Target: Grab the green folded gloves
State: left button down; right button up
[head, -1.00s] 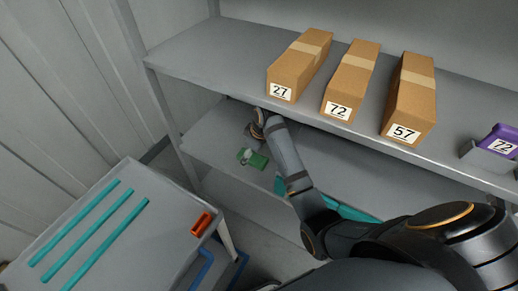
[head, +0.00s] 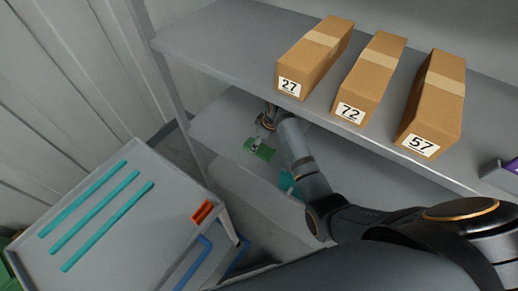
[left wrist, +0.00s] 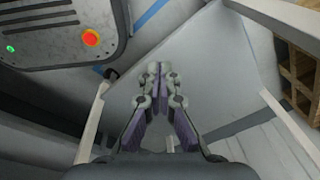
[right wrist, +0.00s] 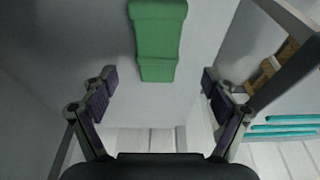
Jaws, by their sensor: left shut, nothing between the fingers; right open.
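The green folded gloves (head: 264,152) lie on the lower grey shelf, below the numbered boxes in the head view. In the right wrist view the green gloves (right wrist: 157,38) are at the top centre, ahead of the fingers, apart from them. My right gripper (right wrist: 157,82) is open and empty, its fingers spread to either side of the gloves' line. In the head view my right gripper (head: 256,143) is beside the gloves and overlaps them in the picture. My left gripper (left wrist: 158,72) is shut and empty in the left wrist view, over a grey surface away from the gloves.
Boxes marked 27 (head: 313,58), 72 (head: 371,80) and 57 (head: 432,104) stand on the upper shelf (head: 215,40), above my right arm. A teal item (head: 287,182) lies partly behind my arm. A grey cart (head: 170,195) holds teal strips and an orange item (head: 202,212).

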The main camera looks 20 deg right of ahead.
aim_at(260, 148)
jog(key=x, duration=0.4)
jog(key=shift+d+f, duration=0.15)
jog(key=shift+d, duration=0.1)
jog(key=shift+f, duration=0.35)
jog(key=c, duration=1.2)
jog(key=shift+a+r, duration=0.1)
jog(key=shift+c, duration=0.2)
jog(key=shift+w+a+r, duration=0.1)
jog(key=shift+w+r, duration=0.05)
notch_tip(260, 148, up, 7)
jog(key=shift+f+b, duration=0.1)
jog(key=shift+b, duration=0.55)
jog(key=w+a+b, duration=0.8)
jog(key=w+a, duration=0.3)
jog(key=a, duration=0.5)
jog(key=shift+w+b, duration=0.15)
jog(key=shift+b, duration=0.15)
